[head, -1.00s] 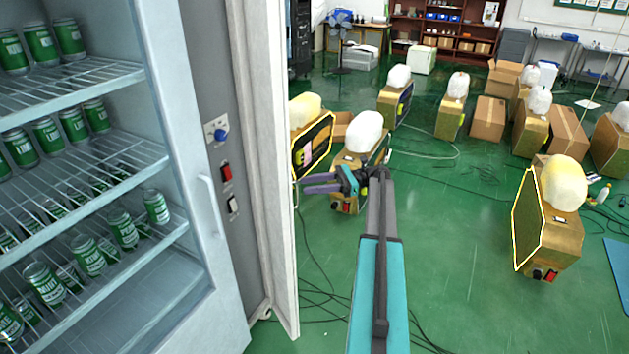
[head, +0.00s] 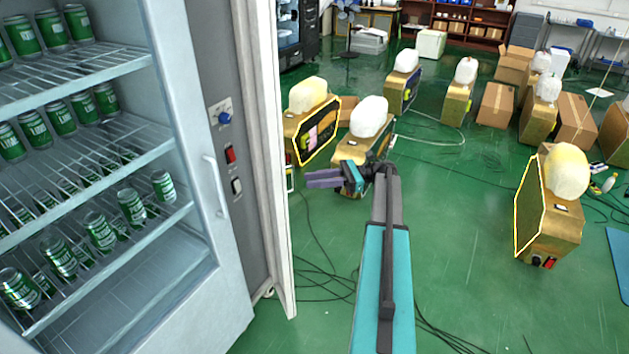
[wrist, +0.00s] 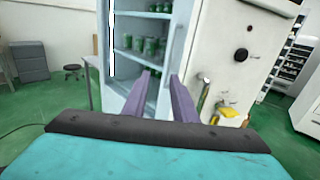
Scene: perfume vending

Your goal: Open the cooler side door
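The cooler (head: 105,190) stands at the left in the head view, with green cans on wire shelves behind its front door, which has a pale vertical handle (head: 215,187). On its grey side are a blue knob (head: 224,117) and a red switch (head: 230,155). A tall white panel (head: 263,190) stands along the far edge of that side; I cannot tell whether it is the side door. My gripper (head: 324,179) is open and empty, right of the panel. The wrist view shows its purple fingers (wrist: 160,97) apart, pointing toward the cooler (wrist: 135,60).
Several gold boxes with bulky tops stand on the green floor, including one behind my gripper (head: 368,120) and one at the right (head: 550,215). Dark cables lie across the floor. In the wrist view, a white side with a black knob (wrist: 241,54) shows at the right.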

